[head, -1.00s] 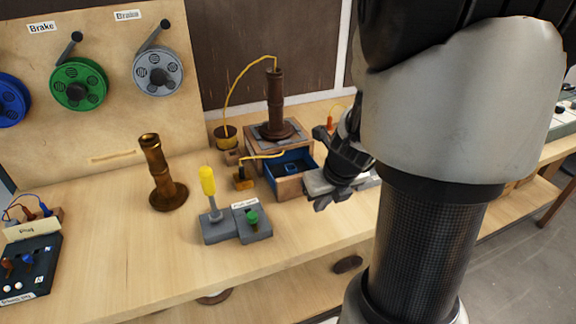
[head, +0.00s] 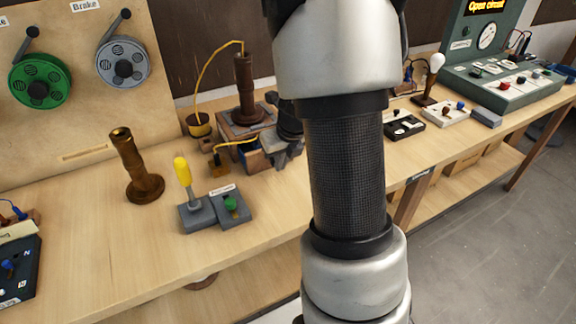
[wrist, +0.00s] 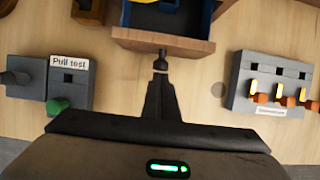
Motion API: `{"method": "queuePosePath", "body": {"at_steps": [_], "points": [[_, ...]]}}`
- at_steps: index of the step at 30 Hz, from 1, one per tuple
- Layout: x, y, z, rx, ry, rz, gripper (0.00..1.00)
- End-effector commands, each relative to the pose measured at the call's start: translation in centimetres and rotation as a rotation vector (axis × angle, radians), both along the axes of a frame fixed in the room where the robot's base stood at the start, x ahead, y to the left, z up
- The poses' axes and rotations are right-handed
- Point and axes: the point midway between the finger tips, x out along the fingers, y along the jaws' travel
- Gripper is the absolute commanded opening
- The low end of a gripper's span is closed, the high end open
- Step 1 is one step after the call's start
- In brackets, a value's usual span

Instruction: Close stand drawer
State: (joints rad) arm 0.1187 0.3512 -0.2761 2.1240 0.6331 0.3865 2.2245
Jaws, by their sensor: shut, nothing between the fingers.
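A grey pull-test block (head: 222,206) with a yellow-handled lever stands left of the drawer. A brown tube (head: 135,168) stands further left. In the wrist view a grey block with orange-tipped levers (wrist: 275,84) is on the right. Bench wood is clear between the blocks.

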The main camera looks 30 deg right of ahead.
Motion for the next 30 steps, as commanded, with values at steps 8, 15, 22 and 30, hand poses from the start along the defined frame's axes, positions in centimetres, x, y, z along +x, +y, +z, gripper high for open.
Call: {"method": "queuePosePath", "body": {"at_steps": [8, 15, 22, 30], "points": [[5.8, 0.1, 0.4, 0.000, 0.002, 0.001, 0.00], [7.0, 0.1, 0.0, 0.000, -0.004, 0.001, 0.00], [7.1, 0.1, 0.2, -0.003, -0.010, 0.001, 0.00], [6.7, -0.5, 0.2, -0.002, -0.009, 0.000, 0.00]]}}
